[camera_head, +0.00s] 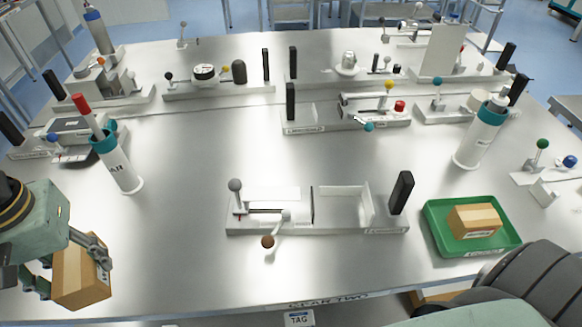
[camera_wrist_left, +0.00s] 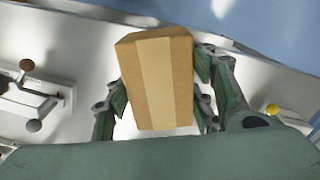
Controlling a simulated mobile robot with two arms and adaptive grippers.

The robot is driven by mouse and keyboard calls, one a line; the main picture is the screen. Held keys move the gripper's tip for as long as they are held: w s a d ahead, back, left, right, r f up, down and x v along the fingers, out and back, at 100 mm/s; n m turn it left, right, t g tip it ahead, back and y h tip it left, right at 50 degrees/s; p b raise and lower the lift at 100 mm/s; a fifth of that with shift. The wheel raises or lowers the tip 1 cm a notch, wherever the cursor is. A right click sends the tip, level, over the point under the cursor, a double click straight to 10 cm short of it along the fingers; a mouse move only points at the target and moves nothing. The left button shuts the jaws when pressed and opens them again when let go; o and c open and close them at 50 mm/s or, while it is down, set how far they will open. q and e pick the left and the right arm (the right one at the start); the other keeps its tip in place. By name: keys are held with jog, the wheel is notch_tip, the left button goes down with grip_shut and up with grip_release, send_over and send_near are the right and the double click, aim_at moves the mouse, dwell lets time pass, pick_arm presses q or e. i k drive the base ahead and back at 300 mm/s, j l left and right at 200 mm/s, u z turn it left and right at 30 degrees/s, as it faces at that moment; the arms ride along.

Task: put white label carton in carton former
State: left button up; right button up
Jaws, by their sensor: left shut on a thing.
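My left gripper (camera_head: 70,266) is at the left front of the table, shut on a brown carton (camera_head: 82,282). A small white label shows on the carton's right face. In the left wrist view the carton (camera_wrist_left: 156,80) sits between the two green fingers (camera_wrist_left: 160,88), with a paler tape band along it. A white fixture that looks like the carton former (camera_head: 342,210) stands at the front middle, with an open pocket, a lever with grey and brown knobs, and a black post. It also shows in part in the left wrist view (camera_wrist_left: 35,100). My right gripper is not in view.
A green tray (camera_head: 436,216) at the right front holds another labelled carton (camera_head: 474,221). White bottles with teal collars stand at left (camera_head: 120,168) and right (camera_head: 480,138). Several lever fixtures line the back. Bare table lies between my left gripper and the front fixture.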

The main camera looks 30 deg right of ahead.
aim_at(340, 212)
jog(key=i+j+z, duration=0.15)
jog(key=j+z, duration=0.15)
jog(key=i+j+z, duration=0.1)
jog(key=j+z, duration=0.2)
jog(key=z, duration=1.65)
